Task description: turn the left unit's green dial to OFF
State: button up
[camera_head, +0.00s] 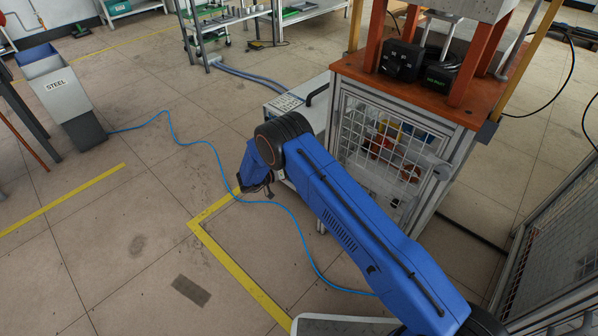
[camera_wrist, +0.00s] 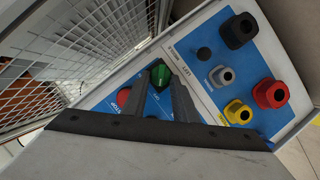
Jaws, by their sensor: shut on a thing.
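The green dial (camera_wrist: 160,74) sits on the blue panel (camera_wrist: 100,103) of the unit marked LEFT, in the upper middle of the wrist view. My gripper (camera_wrist: 160,83) is shut on the dial, with one finger on each side of it. The dial's lower part and the lettering around it are partly hidden by the fingers, so I cannot read its setting. In the head view my blue arm hides the dial.
To the right on the panel are a small black knob (camera_wrist: 204,53) and black, grey, yellow (camera_wrist: 237,112) and red (camera_wrist: 271,92) connectors. A wire mesh guard (camera_wrist: 85,45) stands close on the left. A blue cable (camera_head: 215,150) crosses the floor.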

dwell(0.5)
jog(key=o, duration=1)
jog(key=shift+a, duration=0.1)
jog(key=v, duration=1.7)
jog(key=shift+a+f, duration=0.1)
jog(key=shift+s, duration=0.1)
